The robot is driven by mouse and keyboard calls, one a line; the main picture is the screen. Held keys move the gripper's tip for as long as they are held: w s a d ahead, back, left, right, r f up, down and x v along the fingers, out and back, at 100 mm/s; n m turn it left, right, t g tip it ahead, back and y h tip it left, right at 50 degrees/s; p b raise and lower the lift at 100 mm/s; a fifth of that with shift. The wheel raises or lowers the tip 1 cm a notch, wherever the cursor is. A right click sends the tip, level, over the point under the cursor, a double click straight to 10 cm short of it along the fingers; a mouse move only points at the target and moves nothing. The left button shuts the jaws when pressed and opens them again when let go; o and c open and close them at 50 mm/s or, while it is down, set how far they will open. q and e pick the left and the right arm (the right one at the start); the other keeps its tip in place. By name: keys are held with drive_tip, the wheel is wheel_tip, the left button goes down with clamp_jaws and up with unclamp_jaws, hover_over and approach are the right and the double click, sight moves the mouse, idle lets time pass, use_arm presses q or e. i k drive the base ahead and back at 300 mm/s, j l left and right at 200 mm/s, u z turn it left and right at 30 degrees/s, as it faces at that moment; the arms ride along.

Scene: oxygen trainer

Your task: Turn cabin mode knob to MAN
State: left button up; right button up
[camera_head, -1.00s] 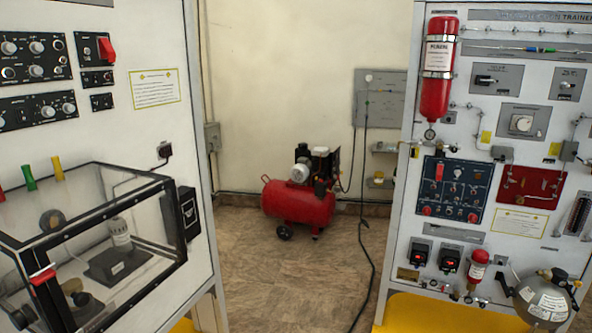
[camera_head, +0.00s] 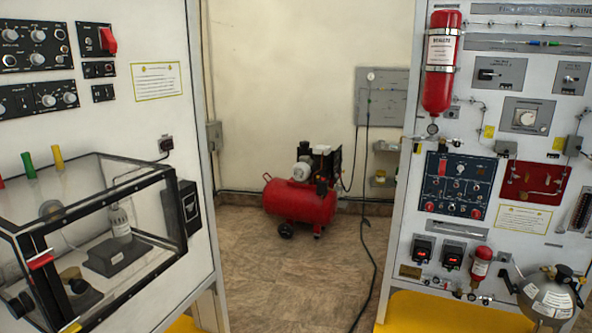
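The left trainer board carries black control panels with several round knobs: an upper panel (camera_head: 37,46), a lower panel (camera_head: 38,98) and a small panel with a red switch guard (camera_head: 109,41). The labels are too small to read, so I cannot tell which knob is the cabin mode knob or where it points. The upper and lower panels are cut by the left picture edge. Neither of my grippers shows in the head view.
A clear box with a black frame (camera_head: 120,285) juts out below the left panels. A red compressor (camera_head: 300,203) stands on the floor between the boards, with a cable (camera_head: 373,235) running down. The right board (camera_head: 470,125) has a red bottle (camera_head: 441,65).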

sight(38, 36)
drive_tip(key=u, duration=1.35)
